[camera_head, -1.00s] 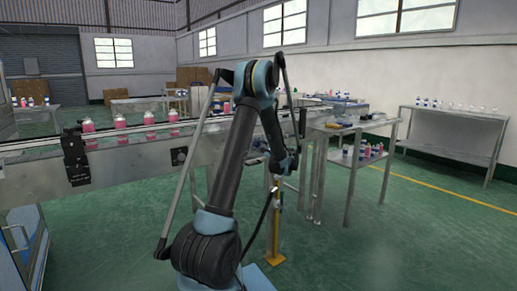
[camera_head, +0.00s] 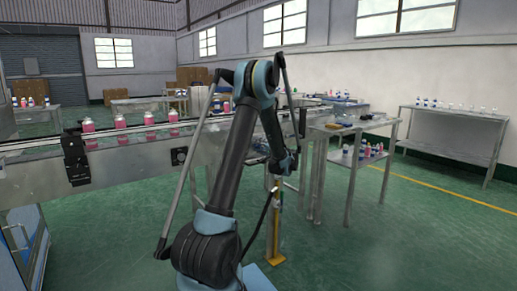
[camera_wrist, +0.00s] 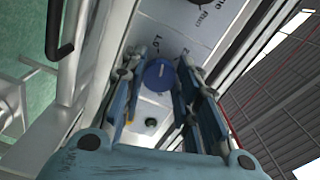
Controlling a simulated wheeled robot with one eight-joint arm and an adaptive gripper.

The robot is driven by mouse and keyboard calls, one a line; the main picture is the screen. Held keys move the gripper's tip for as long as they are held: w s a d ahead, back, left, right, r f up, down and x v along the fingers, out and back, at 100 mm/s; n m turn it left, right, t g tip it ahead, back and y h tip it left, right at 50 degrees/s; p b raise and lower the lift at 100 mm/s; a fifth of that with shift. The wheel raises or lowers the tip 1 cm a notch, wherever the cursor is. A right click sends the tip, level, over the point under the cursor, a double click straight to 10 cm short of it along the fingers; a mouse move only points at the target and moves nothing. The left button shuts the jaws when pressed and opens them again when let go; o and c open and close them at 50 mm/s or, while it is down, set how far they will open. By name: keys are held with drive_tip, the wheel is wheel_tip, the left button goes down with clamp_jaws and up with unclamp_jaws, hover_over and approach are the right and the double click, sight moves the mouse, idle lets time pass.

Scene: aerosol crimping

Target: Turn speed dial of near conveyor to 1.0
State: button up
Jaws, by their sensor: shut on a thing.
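In the wrist view, a round blue speed dial (camera_wrist: 159,75) sits on a pale metal control panel (camera_wrist: 152,32). My gripper (camera_wrist: 159,63) is shut on the dial, with one finger on each side of it. Printed letters show on the panel just beyond the dial, but I cannot read the dial's setting. In the head view, the near conveyor (camera_head: 130,168) runs from the left to behind my arm. The dial and the gripper's fingers cannot be made out in that view.
Pink bottles (camera_head: 120,122) stand in a row on the conveyor. A small dark button (camera_wrist: 151,122) is on the panel near the fingers. A side table (camera_head: 333,129) stands right of my arm, with a bench (camera_head: 450,112) at the wall. The right floor is clear.

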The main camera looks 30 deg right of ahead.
drive_tip(key=shift+f+n, duration=0.1)
drive_tip(key=shift+n, duration=1.6)
drive_tip(key=o, duration=1.1)
drive_tip(key=shift+c, duration=0.2)
drive_tip(key=shift+s, duration=0.1)
drive_tip(key=s+d, duration=0.1)
drive_tip(key=s, duration=1)
drive_tip(key=shift+s, duration=0.3)
